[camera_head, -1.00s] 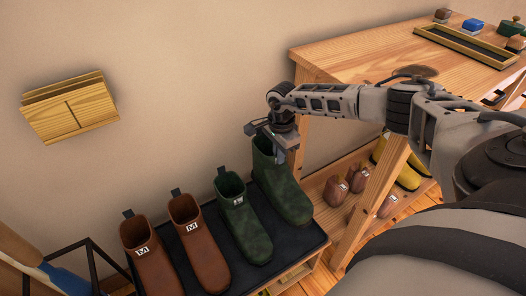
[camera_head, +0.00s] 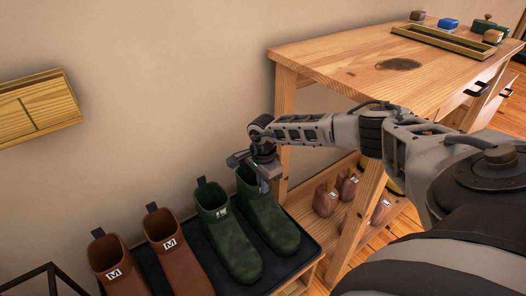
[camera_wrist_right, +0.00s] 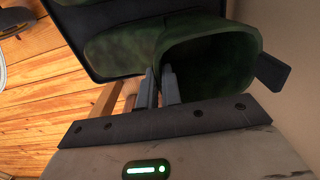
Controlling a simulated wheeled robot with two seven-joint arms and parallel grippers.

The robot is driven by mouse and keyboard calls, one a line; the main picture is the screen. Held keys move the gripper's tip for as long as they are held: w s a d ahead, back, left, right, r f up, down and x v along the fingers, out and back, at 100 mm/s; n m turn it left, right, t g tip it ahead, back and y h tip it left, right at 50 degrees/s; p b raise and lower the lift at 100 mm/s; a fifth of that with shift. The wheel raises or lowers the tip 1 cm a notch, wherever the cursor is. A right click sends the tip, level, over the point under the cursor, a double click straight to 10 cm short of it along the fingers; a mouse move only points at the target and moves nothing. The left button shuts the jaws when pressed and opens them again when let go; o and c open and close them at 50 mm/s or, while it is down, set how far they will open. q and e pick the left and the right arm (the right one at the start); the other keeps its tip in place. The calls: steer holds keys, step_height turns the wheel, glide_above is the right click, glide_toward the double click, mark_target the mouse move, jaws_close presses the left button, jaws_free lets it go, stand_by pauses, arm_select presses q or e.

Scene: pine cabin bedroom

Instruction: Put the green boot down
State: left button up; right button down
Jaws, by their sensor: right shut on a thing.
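My right gripper (camera_head: 258,170) is shut on the upper rim of the dark green boot (camera_head: 270,218), the one at the right end of the row. In the right wrist view the two fingers (camera_wrist_right: 159,88) pinch the near wall beside the boot's open top (camera_wrist_right: 212,62). The boot is upright over the right end of the black tray (camera_head: 303,262); I cannot tell whether its sole touches the tray. A matching green boot (camera_head: 229,240) with a white label stands just left of it. My left gripper is not in view.
Two brown boots (camera_head: 174,255) (camera_head: 118,270) stand left of the green ones. A wooden workbench (camera_head: 360,65) rises behind at right, with small brown shoes (camera_head: 327,198) on its lower shelf. A wooden wall box (camera_head: 38,105) hangs at left.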

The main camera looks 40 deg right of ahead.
steer(key=shift+f, duration=0.15)
steer(key=c, duration=1.6)
jaws_free()
